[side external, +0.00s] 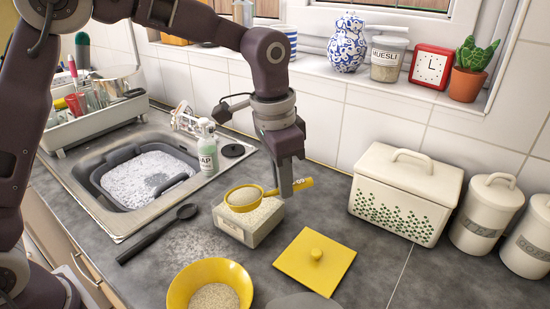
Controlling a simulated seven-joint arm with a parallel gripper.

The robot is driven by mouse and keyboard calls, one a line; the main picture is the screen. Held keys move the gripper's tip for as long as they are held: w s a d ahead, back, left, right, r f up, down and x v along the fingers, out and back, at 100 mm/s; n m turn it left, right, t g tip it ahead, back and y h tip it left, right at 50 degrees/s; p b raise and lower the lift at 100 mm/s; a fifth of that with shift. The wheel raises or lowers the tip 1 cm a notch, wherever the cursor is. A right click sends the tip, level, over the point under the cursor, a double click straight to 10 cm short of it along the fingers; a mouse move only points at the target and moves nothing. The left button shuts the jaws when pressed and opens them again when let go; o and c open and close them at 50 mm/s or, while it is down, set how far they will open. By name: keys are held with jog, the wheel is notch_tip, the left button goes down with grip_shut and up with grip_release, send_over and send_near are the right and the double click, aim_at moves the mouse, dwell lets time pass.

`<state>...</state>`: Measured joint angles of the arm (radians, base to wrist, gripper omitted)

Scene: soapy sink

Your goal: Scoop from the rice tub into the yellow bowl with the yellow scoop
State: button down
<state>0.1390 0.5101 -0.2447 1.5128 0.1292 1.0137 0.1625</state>
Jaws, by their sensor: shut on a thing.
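My gripper (286,193) is shut on the handle of the yellow scoop (244,207). The scoop is held level above the rice tub, and its cup holds rice. The rice tub (232,230), a pale square container with rice in it, stands on the counter under the scoop. The scoop hides part of the tub's opening. The yellow bowl (180,291) is at the bottom of the view, in front and left of the tub, with some rice in it. A yellow lid (316,262) with a round knob lies right of the tub.
A black spoon (150,237) and scattered grains lie left of the tub. The sink (105,195) with a soapy basin is farther left, with a soap bottle (207,150) at its edge. A white bread bin (402,196) and canisters (486,212) stand at the right.

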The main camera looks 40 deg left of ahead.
jog(key=s+d+m, duration=0.1)
jog(key=s+d, duration=0.1)
jog(key=s, duration=0.5)
jog(key=s+d+m, duration=0.1)
jog(key=s+d, duration=0.2)
jog(key=s, duration=0.4)
notch_tip(320, 180, down, 6)
jog(key=a+m+g+h, duration=0.1)
jog(key=g+h, duration=0.9)
jog(key=r+t+y, duration=0.1)
jog(key=t+y, duration=0.2)
jog(key=r+t+y, duration=0.1)
jog(key=t+y, duration=0.2)
jog(key=r+t+y, duration=0.2)
jog(key=t+y, duration=0.1)
jog(key=t, duration=0.1)
jog(key=shift+s+d+r+n+y, duration=0.1)
jog(key=shift+s+d+n+y, duration=0.1)
jog(key=shift+d+n+y, duration=0.1)
